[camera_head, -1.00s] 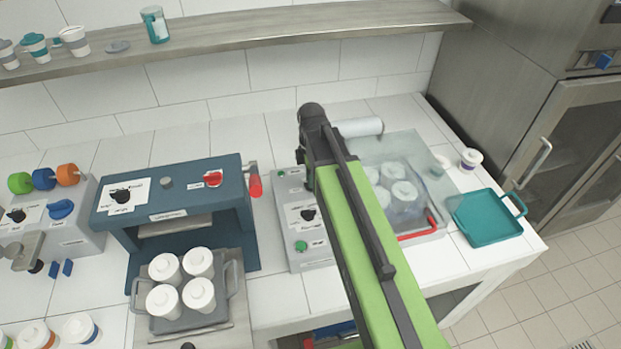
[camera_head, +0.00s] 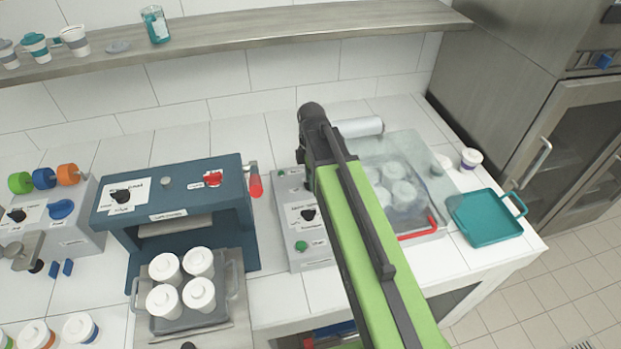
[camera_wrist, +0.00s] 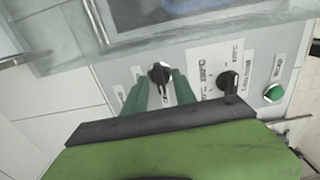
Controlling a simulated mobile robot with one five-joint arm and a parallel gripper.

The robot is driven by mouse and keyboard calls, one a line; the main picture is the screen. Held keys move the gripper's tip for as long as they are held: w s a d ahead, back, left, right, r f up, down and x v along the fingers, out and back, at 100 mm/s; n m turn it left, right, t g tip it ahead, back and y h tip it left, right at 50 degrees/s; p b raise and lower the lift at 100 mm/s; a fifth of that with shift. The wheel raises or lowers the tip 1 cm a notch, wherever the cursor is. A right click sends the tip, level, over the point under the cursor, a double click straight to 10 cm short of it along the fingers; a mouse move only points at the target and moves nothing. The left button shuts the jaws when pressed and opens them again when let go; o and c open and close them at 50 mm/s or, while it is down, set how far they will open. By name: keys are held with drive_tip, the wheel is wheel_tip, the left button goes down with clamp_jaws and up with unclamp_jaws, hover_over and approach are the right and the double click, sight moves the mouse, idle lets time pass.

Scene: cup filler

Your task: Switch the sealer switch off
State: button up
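The grey machine with a clear lid (camera_head: 400,160) and a control panel (camera_head: 300,212) stands at the middle; I take it to be the sealer. In the wrist view its panel carries a black rotary switch (camera_wrist: 160,74), a second black knob (camera_wrist: 229,82) and a green button (camera_wrist: 273,92). Label text is not readable. My gripper (camera_wrist: 161,84) is open, its two green fingers on either side of the first switch with a slim gap visible; contact cannot be told. In the head view my arm hides the fingers and that switch; the second knob (camera_head: 308,214) shows.
A blue machine (camera_head: 170,200) with a black and a red knob stands left, with white cups on a tray (camera_head: 222,312) at its front. A teal tray (camera_head: 485,218) lies on the right counter. A shelf (camera_head: 220,38) runs along the wall behind.

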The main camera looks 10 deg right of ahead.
wheel_tip(320, 180, up, 17)
drive_tip(key=p, duration=1.7)
drive_tip(key=shift+r, duration=0.15)
